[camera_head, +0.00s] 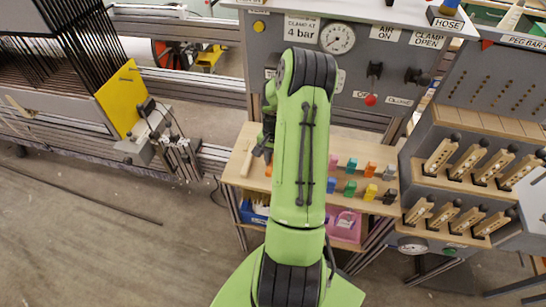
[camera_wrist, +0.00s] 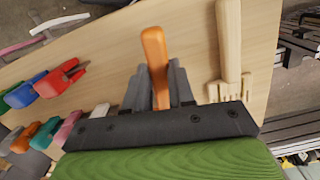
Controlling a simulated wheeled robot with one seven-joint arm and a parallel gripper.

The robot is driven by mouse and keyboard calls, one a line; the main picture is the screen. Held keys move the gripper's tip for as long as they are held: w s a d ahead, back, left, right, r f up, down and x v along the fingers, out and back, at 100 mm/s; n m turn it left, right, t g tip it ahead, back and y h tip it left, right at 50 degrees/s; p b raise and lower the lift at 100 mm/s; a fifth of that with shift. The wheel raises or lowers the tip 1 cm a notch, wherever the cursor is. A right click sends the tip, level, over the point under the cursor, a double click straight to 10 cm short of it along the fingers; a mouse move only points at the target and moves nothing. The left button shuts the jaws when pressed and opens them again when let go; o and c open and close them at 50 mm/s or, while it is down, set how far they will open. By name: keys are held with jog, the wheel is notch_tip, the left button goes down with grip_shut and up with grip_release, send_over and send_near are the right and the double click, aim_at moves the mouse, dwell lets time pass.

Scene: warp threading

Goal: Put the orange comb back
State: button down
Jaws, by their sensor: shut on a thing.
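The orange comb shows as an orange handle (camera_wrist: 154,48) in the wrist view. My gripper (camera_wrist: 160,80) is shut on it, with a dark finger on each side of the handle. The comb's lower part is hidden behind the gripper body. In the head view my gripper (camera_head: 264,142) is over the left part of the wooden bench top (camera_head: 232,172), mostly hidden by my green arm. A small orange patch (camera_head: 268,171) below it looks like the comb. I cannot tell whether the comb touches the bench.
A pale wooden fork-like comb (camera_wrist: 228,45) lies just right of the orange handle. Several coloured clips, including a blue one (camera_wrist: 27,90) and a red one (camera_wrist: 62,78), stand to the left. In the head view a gauge panel (camera_head: 338,38) rises behind the bench, and a peg rack (camera_head: 480,160) stands right.

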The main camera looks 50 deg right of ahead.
jog(key=shift+f+b, duration=0.65)
jog(key=shift+f, duration=0.65)
jog(key=shift+f, duration=0.35)
jog(key=shift+c, duration=2.4)
grip_release()
jog(key=shift+r, duration=0.1)
jog(key=a+r+p, duration=0.1)
jog(key=r+p, duration=0.1)
jog(key=r, duration=0.1)
jog(key=a+r+p, duration=0.1)
jog(key=r+p, duration=0.1)
jog(key=r, duration=0.1)
jog(key=s+r+p, duration=0.1)
jog(key=r+p, duration=0.1)
jog(key=r, duration=0.1)
jog(key=shift+s+a, duration=0.1)
jog(key=shift+a, duration=0.3)
